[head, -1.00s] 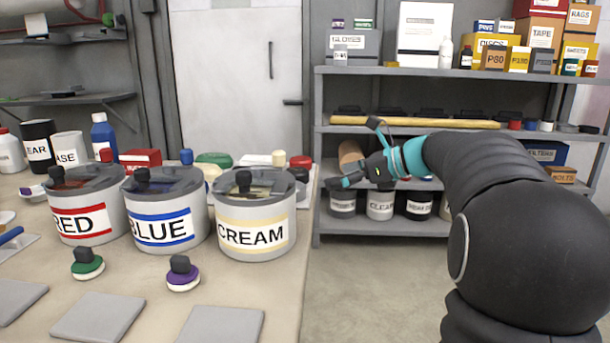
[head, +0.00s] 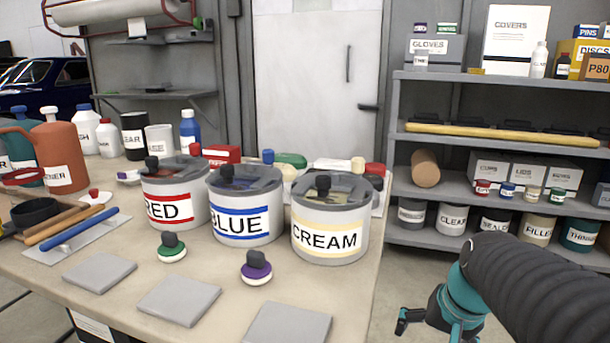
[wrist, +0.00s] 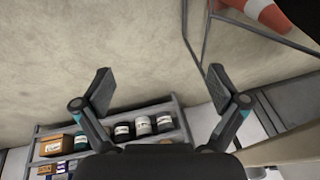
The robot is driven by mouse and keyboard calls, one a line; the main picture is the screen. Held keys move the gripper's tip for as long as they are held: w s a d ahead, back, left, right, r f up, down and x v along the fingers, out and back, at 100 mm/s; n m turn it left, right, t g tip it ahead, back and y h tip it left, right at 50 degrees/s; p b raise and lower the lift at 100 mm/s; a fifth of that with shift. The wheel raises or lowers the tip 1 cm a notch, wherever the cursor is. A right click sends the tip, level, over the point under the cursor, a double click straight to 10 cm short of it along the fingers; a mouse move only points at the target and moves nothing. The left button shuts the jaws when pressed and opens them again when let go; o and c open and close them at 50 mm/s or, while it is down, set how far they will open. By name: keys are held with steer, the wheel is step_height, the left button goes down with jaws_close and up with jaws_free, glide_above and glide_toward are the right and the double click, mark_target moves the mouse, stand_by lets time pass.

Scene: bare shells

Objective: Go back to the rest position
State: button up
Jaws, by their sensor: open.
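My gripper (wrist: 158,92) is open and empty in the wrist view, its two fingers spread apart over bare concrete floor. In the head view my gripper (head: 402,322) shows low, right of the workbench (head: 362,300) and in front of the shelf unit, with my arm coming in from the right. It touches nothing that I can see. Its fingers are partly hidden by the wrist in the head view.
On the workbench stand the RED (head: 172,207), BLUE (head: 243,223) and CREAM (head: 327,238) cans. A grey shelf unit (head: 440,237) stands behind my arm. A traffic cone (wrist: 272,16) shows in the wrist view. Floor between bench and shelves is clear.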

steer(key=s+a+r+n+t+h, duration=0.1)
steer(key=s+a+n, duration=0.3)
steer(key=s, duration=0.5)
steer(key=shift+a+r+n+t+p, duration=0.2)
steer(key=shift+a+n+t+p, duration=0.1)
steer(key=shift+a+t, duration=0.2)
